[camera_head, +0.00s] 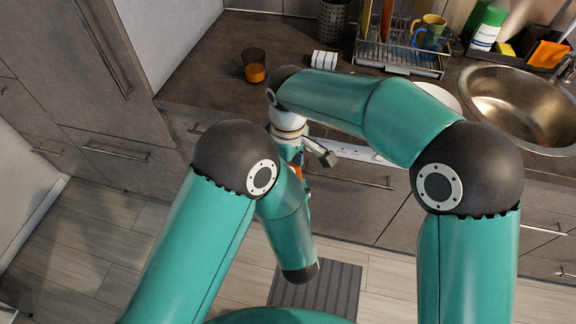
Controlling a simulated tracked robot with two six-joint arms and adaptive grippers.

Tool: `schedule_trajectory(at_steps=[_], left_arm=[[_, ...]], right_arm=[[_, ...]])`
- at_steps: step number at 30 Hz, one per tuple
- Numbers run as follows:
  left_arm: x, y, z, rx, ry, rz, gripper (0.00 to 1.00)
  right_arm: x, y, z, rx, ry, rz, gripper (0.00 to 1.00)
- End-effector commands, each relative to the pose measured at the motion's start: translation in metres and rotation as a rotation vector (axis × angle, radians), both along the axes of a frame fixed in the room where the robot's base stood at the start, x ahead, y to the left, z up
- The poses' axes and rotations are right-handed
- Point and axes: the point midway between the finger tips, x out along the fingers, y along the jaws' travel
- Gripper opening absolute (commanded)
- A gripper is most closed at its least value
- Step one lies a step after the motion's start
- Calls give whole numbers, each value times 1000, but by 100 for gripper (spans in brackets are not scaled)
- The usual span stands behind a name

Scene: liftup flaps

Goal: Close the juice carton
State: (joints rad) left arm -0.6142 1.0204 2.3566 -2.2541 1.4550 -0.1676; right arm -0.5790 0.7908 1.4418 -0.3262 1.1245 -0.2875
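A small white box with dark lines (325,60) stands on the dark counter near the back. It may be the juice carton, but it is too small to tell whether its top is open or shut. My two arms cross in the middle of the view, in front of the counter edge. A grey gripper part (320,153) shows below the pale wrist ring, near the counter's front edge and apart from the white box. The fingertips of both grippers are mostly hidden behind my arm links, and no held thing is visible.
A glass with orange content (254,66) stands left of the white box. A dish rack (402,58) with mugs, a plate, a metal sink (520,105) and a green-white bottle (488,28) are at the right. Bare counter (215,80) lies at the left.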

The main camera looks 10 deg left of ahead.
Motion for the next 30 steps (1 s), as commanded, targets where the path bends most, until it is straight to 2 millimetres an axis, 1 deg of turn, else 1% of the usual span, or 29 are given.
schedule_trajectory(at_steps=[7, 11, 14, 17, 24, 27, 30], left_arm=[[0, 0, 1, -1, -2, -1, 0], [0, 0, 1, -1, -2, -1, 0], [0, 0, 1, -1, -2, -1, 0], [0, 0, 1, -1, -2, -1, 0], [0, 0, 1, -1, -2, -1, 0], [0, 0, 1, -1, -2, -1, 0], [0, 0, 1, -1, -2, -1, 0]], right_arm=[[0, 0, 1, 0, 0, 0, 62], [0, 0, 9, 0, -1, 0, 62], [1, 0, 23, 2, -3, -1, 62], [1, 1, 41, 2, -4, -1, 62], [1, 1, 89, 3, -3, 0, 62], [1, 1, 103, 1, -2, 0, 62], [1, 1, 113, 1, -1, 0, 62]])
